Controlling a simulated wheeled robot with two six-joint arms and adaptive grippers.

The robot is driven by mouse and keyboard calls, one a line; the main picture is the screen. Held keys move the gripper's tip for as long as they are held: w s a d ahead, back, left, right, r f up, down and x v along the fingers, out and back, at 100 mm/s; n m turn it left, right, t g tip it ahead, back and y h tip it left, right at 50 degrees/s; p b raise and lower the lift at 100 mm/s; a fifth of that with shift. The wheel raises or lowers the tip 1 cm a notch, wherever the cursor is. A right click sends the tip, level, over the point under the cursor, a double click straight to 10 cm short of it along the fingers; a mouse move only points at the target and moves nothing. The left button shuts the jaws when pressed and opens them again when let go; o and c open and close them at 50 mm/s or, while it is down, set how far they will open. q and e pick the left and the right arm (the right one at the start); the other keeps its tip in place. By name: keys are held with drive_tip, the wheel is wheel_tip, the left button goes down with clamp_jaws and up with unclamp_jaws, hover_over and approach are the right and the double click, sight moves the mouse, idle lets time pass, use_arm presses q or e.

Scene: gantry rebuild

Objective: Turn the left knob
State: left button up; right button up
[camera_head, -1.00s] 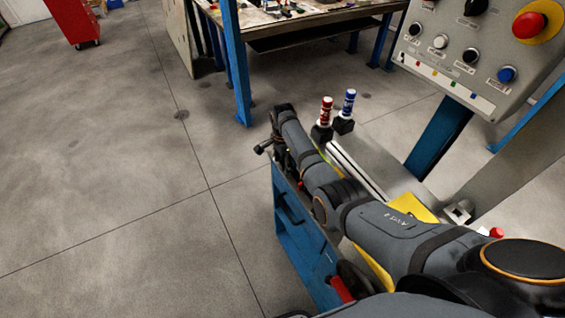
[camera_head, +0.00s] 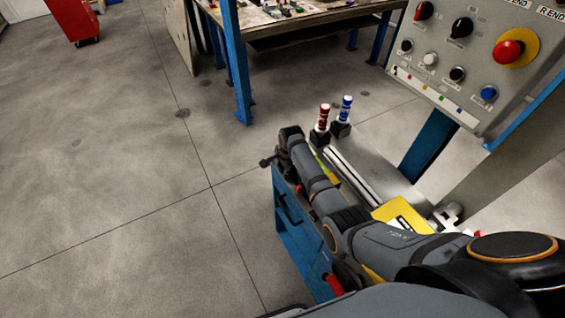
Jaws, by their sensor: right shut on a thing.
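My right arm comes in from the lower right and reaches over the blue cabinet. My right gripper (camera_head: 270,161) is at its far end, dark and small beside the cabinet's upper left corner. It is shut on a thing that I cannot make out. A control panel (camera_head: 478,112) stands at the upper right, apart from the gripper. It carries a red knob (camera_head: 423,11) at its upper left and a black knob (camera_head: 461,27) to the right of that. Which knob is the task's left one is not clear. My left gripper is not in view.
Below the arm stands the blue cabinet (camera_head: 292,236) with a red handle (camera_head: 333,285). A red bottle (camera_head: 323,117) and a blue bottle (camera_head: 346,109) stand behind the arm. A cluttered workbench (camera_head: 305,22) is at the back.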

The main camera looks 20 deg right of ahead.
drive_tip(key=o, duration=1.2)
drive_tip(key=shift+c, duration=0.2)
drive_tip(key=v, duration=1.2)
